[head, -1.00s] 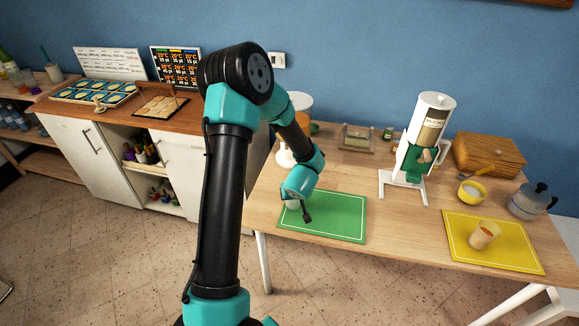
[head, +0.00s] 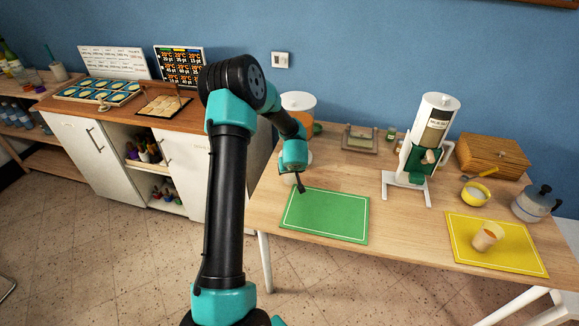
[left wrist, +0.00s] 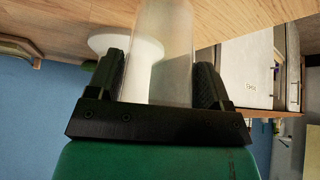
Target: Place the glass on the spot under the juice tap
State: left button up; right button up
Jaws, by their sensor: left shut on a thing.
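The clear glass (left wrist: 172,55) stands between the two black fingers of my left gripper (left wrist: 165,85), which is shut on it. In the head view my left gripper (head: 297,184) is at the back left corner of the green mat, and the glass is mostly hidden there. The juice dispenser (head: 298,103), with an orange tank, stands just behind my gripper, partly covered by my arm. In the left wrist view its round white base (left wrist: 112,44) shows close beside and behind the glass. The tap and the spot under it are hidden. My right gripper is out of view.
The green mat (head: 326,216) is empty. A cereal dispenser (head: 430,140) stands right of it, near a wooden bread box (head: 492,157), a yellow bowl (head: 475,193) and a moka pot (head: 536,202).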

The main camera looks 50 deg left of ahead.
pick_arm(q)
jog(key=shift+w+a, duration=0.4)
jog(key=shift+a, duration=0.3)
jog(key=shift+w+a, duration=0.4)
jog(key=shift+a, duration=0.25)
jog(key=shift+w+a, duration=0.25)
jog(key=shift+w, duration=0.05)
jog(key=shift+d+f, duration=0.2)
jog(key=shift+f, duration=0.35)
jog(key=shift+a+f, duration=0.15)
jog(key=shift+f, duration=0.1)
jog(key=o, duration=1)
jog(key=v, duration=1.2)
jog(key=shift+s, duration=0.1)
